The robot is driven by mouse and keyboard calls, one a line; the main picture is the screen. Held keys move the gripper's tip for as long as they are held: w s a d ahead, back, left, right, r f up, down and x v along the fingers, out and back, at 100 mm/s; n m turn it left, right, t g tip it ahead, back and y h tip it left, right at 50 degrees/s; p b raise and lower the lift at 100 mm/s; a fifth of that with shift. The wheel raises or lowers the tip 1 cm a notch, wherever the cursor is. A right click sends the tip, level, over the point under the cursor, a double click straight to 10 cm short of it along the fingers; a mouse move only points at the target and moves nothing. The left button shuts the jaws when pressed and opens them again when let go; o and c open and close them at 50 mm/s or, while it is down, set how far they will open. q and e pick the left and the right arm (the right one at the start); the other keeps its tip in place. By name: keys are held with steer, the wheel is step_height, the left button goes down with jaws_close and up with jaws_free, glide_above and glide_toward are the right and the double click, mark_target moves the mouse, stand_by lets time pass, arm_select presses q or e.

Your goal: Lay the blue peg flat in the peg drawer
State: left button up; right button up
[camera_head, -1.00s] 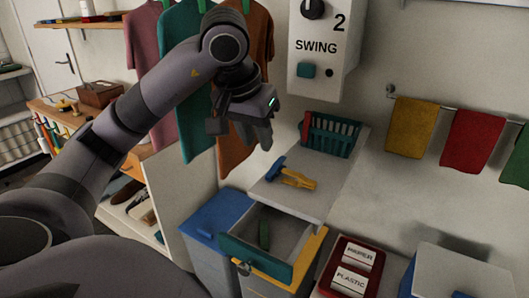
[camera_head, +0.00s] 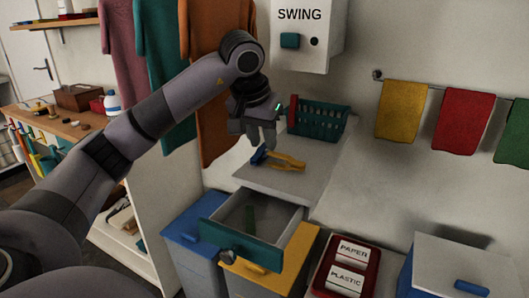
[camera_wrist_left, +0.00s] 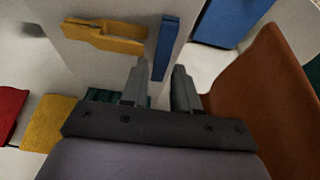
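The blue peg (camera_head: 259,156) lies on the grey counter top beside a yellow peg (camera_head: 287,162); they also show in the wrist view, blue (camera_wrist_left: 166,46) and yellow (camera_wrist_left: 104,36). The blue one looks narrow, seen edge-on. My left gripper (camera_head: 262,141) is above the blue peg, pointing down. In the wrist view its fingers (camera_wrist_left: 160,68) are apart, with the blue peg beyond and roughly between the tips. I see no contact. My right gripper is out of view.
A teal basket (camera_head: 320,120) stands behind the pegs, under the wall box (camera_head: 305,38). Shirts hang at left, an orange one (camera_head: 212,80) close to my arm. Blue (camera_head: 190,228) and yellow (camera_head: 265,272) bins stand below. The counter right of the pegs is clear.

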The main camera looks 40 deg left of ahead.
arm_select(q)
steer(key=shift+w+f, duration=0.25)
steer(key=shift+f, duration=0.3)
jaws_close()
steer(key=shift+r, duration=0.15)
